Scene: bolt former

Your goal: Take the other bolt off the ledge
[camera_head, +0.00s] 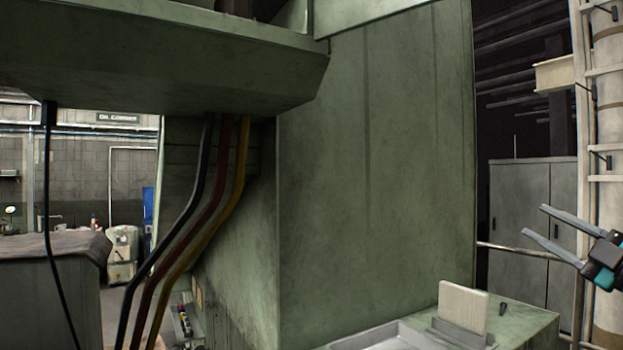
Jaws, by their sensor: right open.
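A small dark bolt (503,309) stands on the green ledge (535,322) at the lower right, just right of an upright pale plate. Only one bolt shows clearly on the ledge. My right gripper (535,221) comes in from the right edge, above and to the right of the bolt and well apart from it. Its two grey fingers are spread and hold nothing. My left gripper is not in view.
The pale plate (462,307) rises beside a shallow grey tray (385,338). A large green machine wall (375,170) stands behind them. Black, red and yellow cables (205,225) hang at the left. A ladder (585,150) and grey cabinets (532,200) are at the right.

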